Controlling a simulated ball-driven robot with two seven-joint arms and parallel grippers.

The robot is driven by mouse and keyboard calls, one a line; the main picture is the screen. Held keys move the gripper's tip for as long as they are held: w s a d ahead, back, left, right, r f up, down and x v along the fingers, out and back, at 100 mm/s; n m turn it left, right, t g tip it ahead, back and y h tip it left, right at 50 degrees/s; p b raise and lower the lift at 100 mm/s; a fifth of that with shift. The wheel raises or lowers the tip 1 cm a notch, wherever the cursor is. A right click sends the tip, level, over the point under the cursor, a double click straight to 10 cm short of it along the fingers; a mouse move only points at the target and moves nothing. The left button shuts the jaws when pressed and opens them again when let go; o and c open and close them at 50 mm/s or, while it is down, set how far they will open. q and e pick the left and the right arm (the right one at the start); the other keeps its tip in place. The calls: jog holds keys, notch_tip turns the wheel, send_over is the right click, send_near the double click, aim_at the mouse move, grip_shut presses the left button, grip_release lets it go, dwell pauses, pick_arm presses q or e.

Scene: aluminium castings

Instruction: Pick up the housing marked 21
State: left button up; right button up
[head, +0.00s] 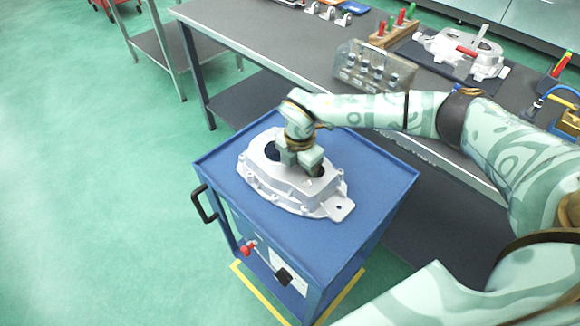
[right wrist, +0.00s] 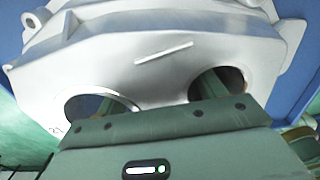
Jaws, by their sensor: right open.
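A silver-grey cast housing (head: 262,182) lies on the blue top of a cart, its two round openings facing up. It fills the upper part of the right wrist view (right wrist: 130,60), where small dark characters, seemingly 21, show beside the left opening. My right gripper (head: 300,160) is over the middle of the housing, between the openings, with its jaws apart. In the right wrist view, greenish finger parts show at both openings; I cannot tell how deep they reach or whether they touch the casting. My left gripper is not in view.
The blue cart (head: 370,190) has a black handle (head: 204,204) at its left. A grey workbench (head: 240,38) runs behind it, bearing a clear bin (head: 372,68) of parts and another casting (head: 462,52) on a dark mat. Green floor at left is clear.

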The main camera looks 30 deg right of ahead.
jog(key=shift+r, duration=0.1)
grip_shut()
jog(key=shift+w+r, duration=0.1)
jog(key=shift+r, duration=0.1)
